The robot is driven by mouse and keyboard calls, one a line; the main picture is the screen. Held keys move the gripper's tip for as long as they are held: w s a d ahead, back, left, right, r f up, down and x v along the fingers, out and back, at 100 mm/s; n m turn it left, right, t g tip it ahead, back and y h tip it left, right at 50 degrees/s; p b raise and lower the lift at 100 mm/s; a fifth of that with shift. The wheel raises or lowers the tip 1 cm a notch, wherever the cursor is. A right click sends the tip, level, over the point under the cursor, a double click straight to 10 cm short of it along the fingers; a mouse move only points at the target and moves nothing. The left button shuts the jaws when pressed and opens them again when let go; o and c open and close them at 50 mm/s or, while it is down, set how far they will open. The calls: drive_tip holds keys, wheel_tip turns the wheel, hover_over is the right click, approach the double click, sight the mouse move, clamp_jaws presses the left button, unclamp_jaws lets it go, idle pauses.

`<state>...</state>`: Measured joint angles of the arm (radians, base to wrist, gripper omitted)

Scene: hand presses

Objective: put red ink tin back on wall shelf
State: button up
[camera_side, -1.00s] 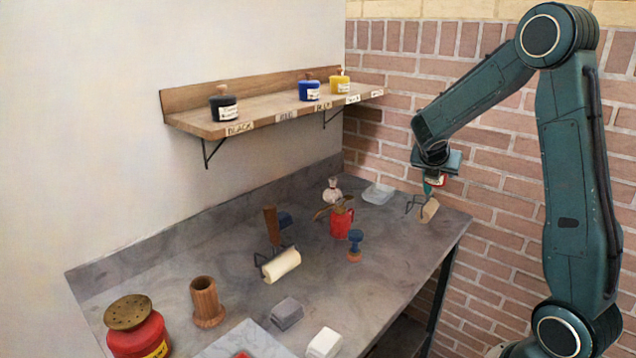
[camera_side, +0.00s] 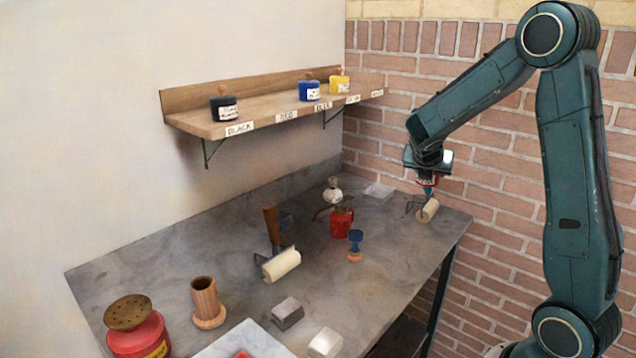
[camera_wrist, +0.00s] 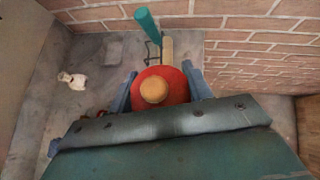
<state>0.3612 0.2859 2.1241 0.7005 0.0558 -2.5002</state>
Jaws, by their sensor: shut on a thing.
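The red ink tin, a round red lid with a cork-coloured knob (camera_wrist: 172,82), is between my gripper's jaws in the wrist view. In the side view a little of its red (camera_side: 425,181) shows under my gripper (camera_side: 428,174), which is shut on it above the far right end of the bench. The wooden wall shelf (camera_side: 260,106) is to the left and higher. It holds a black tin (camera_side: 223,108), a blue tin (camera_side: 309,92) and a yellow tin (camera_side: 339,84). The shelf is bare above the RED label (camera_side: 287,116), between black and blue.
A roller (camera_side: 430,210) with a teal handle (camera_wrist: 147,20) stands close to my gripper. A red can (camera_side: 341,223), a white-topped bottle (camera_side: 333,194), a second roller (camera_side: 281,265) and a clear tray (camera_side: 378,191) are on the bench. The brick wall (camera_side: 500,150) is close on the right.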

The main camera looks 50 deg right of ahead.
drive_tip(key=w+a+f+n+t+y, duration=0.1)
drive_tip(key=w+a+n+t+y, duration=0.1)
drive_tip(key=a, duration=0.8)
drive_tip(key=w+a+f+n+t+y, duration=0.1)
drive_tip(key=w+a+n, duration=0.4)
drive_tip(key=a, duration=0.6)
drive_tip(key=w+a+f+n+t+y, duration=0.2)
drive_tip(key=w+a+n+t+y, duration=0.2)
drive_tip(key=a, duration=0.6)
drive_tip(key=shift+a, duration=0.35)
drive_tip(key=shift+d, duration=0.1)
wheel_tip(320, 180, up, 5)
drive_tip(key=m+g+h, duration=0.1)
drive_tip(key=m+h, duration=0.2)
hover_over(318, 257)
wheel_tip(318, 257, down, 16)
drive_tip(key=shift+f, duration=0.25)
drive_tip(key=shift+f, duration=1.9)
drive_tip(key=shift+f, duration=0.15)
